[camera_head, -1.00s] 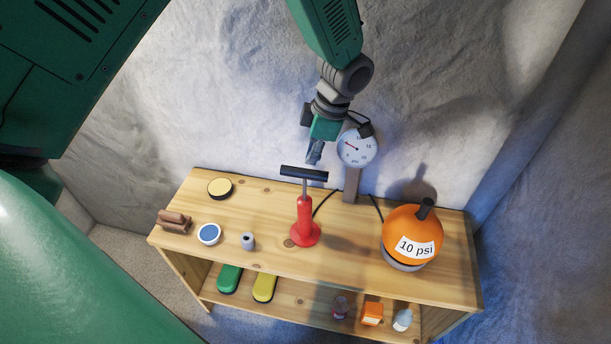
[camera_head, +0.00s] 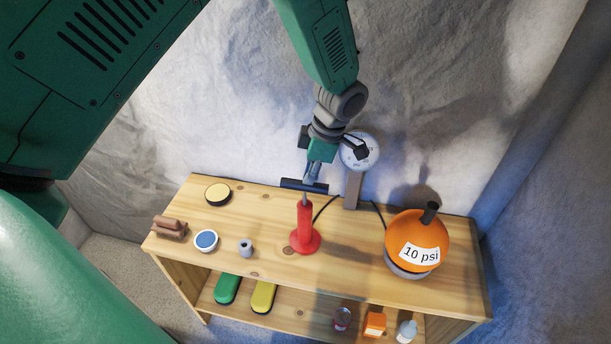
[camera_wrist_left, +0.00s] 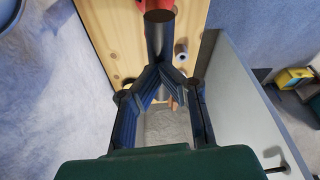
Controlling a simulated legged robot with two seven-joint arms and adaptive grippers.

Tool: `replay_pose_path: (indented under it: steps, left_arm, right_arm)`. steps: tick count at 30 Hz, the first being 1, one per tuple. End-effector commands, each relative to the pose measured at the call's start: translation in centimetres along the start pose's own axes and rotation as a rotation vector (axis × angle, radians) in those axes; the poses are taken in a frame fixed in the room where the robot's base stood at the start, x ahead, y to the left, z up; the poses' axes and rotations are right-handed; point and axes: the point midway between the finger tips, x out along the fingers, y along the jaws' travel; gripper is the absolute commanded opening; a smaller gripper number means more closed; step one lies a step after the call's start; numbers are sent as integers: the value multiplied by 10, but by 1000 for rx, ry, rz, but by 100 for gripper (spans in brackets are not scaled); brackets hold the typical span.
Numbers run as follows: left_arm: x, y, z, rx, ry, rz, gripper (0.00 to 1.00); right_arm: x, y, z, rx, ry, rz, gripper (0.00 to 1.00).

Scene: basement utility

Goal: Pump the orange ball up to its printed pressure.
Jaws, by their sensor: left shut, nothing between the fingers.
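The orange ball (camera_head: 418,238), labelled "10 psi", sits on a grey ring at the right of the bench, a dark fitting on its top. The red pump (camera_head: 305,228) stands upright mid-bench with its black T-handle (camera_head: 291,184) a short way above the body. My left gripper (camera_head: 312,176) is shut and empty, its fingertips at the top of the handle. In the left wrist view the closed fingertips (camera_wrist_left: 160,70) meet the dark handle bar (camera_wrist_left: 160,38). The gauge (camera_head: 366,151) behind is partly covered by my wrist; its needle cannot be read. My right gripper is not in view.
On the wooden bench (camera_head: 340,268) stand a yellow-topped tin (camera_head: 218,193), a blue-topped tin (camera_head: 206,240), a grey cylinder (camera_head: 246,247) and brown blocks (camera_head: 170,228). The lower shelf holds several small items. A hose runs behind the pump; a rough wall stands close behind.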

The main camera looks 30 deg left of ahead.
Motion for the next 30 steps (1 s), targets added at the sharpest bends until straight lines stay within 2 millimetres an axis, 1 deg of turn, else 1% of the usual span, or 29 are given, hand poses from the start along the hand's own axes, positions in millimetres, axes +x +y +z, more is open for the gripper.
replay_pose_path:
  steps: [1, 4, 6, 10, 15, 18, 26, 30]
  left_arm:
    - [10, 0, 2, 0, 1, 0, 0]
    - [21, 0, 5, 0, 1, 0, 0]
    - [15, 0, 4, 0, -1, 1, 0]
    - [13, 0, 6, 0, -1, 2, 0]
    - [0, 1, 24, 1, -1, 4, 0]
    - [-3, 0, 31, 1, -1, 2, 0]
    - [-2, 0, 31, 0, -2, 0, 0]
    - [-10, 0, 31, -1, -2, 2, 0]
  right_arm:
    - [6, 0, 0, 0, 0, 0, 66]
    - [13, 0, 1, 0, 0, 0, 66]
    - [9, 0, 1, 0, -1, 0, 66]
    - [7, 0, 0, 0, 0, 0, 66]
    - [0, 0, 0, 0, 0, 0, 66]
    - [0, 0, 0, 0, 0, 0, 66]
    - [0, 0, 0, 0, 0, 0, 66]
    - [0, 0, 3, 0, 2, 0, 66]
